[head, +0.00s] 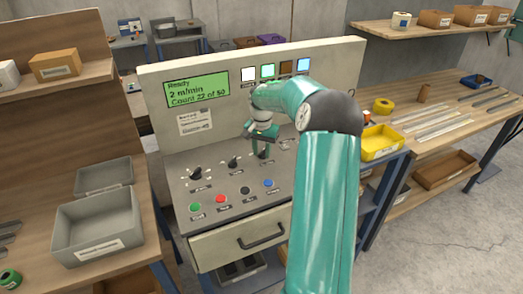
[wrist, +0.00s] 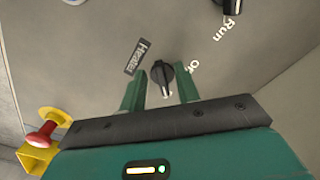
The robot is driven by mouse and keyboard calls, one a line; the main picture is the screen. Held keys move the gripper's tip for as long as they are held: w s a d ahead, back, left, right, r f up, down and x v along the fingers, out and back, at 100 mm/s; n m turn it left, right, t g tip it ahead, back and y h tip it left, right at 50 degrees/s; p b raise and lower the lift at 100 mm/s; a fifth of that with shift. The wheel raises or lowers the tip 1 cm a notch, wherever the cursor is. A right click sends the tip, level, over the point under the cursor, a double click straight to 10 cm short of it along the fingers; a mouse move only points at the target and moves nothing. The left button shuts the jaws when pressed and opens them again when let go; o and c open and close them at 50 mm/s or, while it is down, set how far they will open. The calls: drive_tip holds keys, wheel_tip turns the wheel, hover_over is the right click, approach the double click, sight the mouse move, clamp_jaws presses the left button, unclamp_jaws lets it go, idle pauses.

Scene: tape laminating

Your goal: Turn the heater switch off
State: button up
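The heater switch is a black rotary knob (wrist: 162,78) on the grey panel, with a dark "Heater" label (wrist: 137,57) beside it. A white position word to its right is partly hidden by a finger.
A second knob (wrist: 229,4) marked "Run" is at the top of the wrist view. A red button on a yellow base (wrist: 45,137) is at the left. Other knobs (head: 195,173) and coloured push buttons (head: 221,199) share the panel, below a green display (head: 197,90).

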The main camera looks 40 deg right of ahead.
drive_tip(key=shift+f, duration=0.1)
clamp_jaws()
drive_tip(key=shift+n, duration=0.3)
drive_tip(key=n, duration=0.4)
drive_tip(key=shift+s+d, duration=0.1)
drive_tip(key=shift+d, duration=0.1)
drive_tip(key=n, duration=0.5)
drive_tip(key=shift+s+d, duration=0.1)
drive_tip(key=shift+d, duration=0.1)
drive_tip(key=n, duration=0.4)
drive_tip(key=shift+d+n, duration=0.25)
drive_tip(key=shift+n, duration=0.05)
drive_tip(key=shift+d+n, duration=0.15)
drive_tip(key=shift+n, duration=1.65)
